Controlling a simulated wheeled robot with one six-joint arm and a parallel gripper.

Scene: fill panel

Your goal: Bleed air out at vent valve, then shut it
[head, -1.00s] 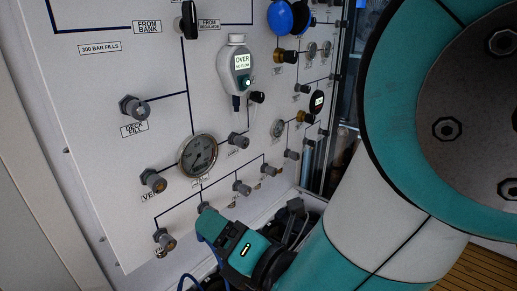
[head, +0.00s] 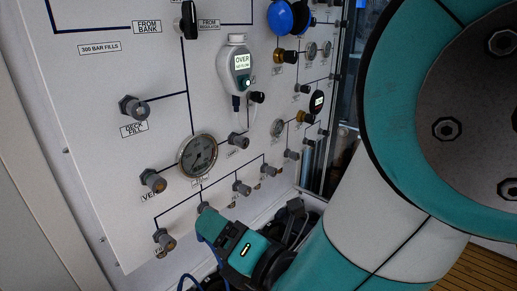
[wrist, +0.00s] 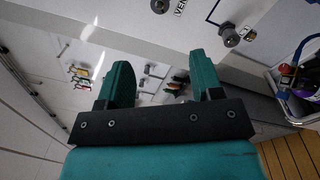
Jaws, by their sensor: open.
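The vent valve is a grey knob with a brownish end (head: 153,180) on the left part of the white panel, above a label of which only "VE" shows. A grey knob beside a "VEN" label is cut by the top edge of the wrist view (wrist: 160,5). How far the valve is turned cannot be told. My gripper (head: 220,228) is low in front of the panel, below and right of the vent valve and apart from it. In the wrist view its two teal fingers (wrist: 163,78) stand apart with nothing between them.
A round gauge (head: 198,156) sits right of the vent valve. A row of knobs runs along the panel's lower part, one at lower left (head: 165,241). A grey analyser (head: 236,68) reading "OVER" hangs above. A crate with bottles (wrist: 292,85) stands at right in the wrist view.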

